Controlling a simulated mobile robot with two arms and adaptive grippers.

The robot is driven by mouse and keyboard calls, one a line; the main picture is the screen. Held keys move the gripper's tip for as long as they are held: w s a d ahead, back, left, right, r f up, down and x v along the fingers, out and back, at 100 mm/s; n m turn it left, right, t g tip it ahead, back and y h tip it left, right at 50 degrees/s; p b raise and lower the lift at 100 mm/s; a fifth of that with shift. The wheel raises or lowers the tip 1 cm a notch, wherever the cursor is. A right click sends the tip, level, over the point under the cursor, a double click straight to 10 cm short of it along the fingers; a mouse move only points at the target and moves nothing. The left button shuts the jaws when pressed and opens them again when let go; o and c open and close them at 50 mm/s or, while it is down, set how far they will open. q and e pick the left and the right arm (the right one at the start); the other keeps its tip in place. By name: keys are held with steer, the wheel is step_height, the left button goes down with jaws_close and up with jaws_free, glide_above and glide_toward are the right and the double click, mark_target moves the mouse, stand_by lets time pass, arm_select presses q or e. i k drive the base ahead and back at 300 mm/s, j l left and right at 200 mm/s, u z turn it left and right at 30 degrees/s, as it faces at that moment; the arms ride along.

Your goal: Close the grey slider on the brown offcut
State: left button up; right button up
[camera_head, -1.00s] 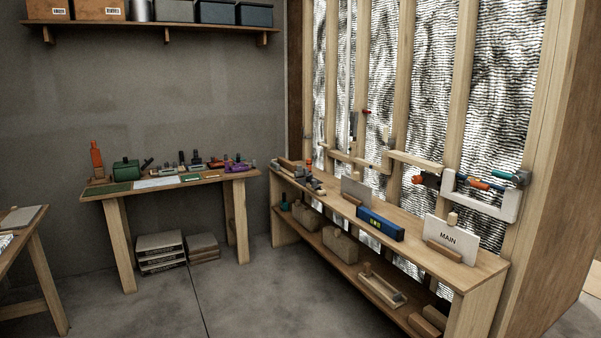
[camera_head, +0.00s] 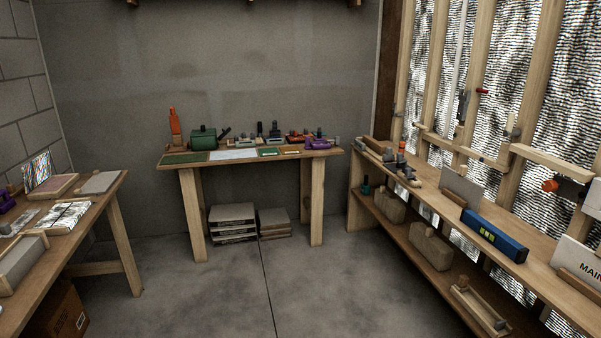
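I cannot pick out the grey slider on the brown offcut for sure; things are small at this distance. Brown wooden pieces with grey parts (camera_head: 372,147) lie at the far end of the right-hand bench. A pale wooden tray-like piece (camera_head: 478,309) with small fittings lies on that bench's lower shelf. Several small grey, green, red and purple tools stand on the back table (camera_head: 186,159). Neither of my grippers is in view.
The right bench (camera_head: 441,192) runs along the stud wall and holds a blue level (camera_head: 494,236). The left table (camera_head: 107,190) holds boards and papers. Grey stacks (camera_head: 232,222) sit under the back table. The concrete floor (camera_head: 290,290) between is clear.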

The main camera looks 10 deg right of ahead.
mark_target(388, 156)
steer(key=i+l, duration=0.1)
steer(key=i, duration=1.1)
steer(key=i+u, duration=0.1)
steer(key=i, duration=1.1)
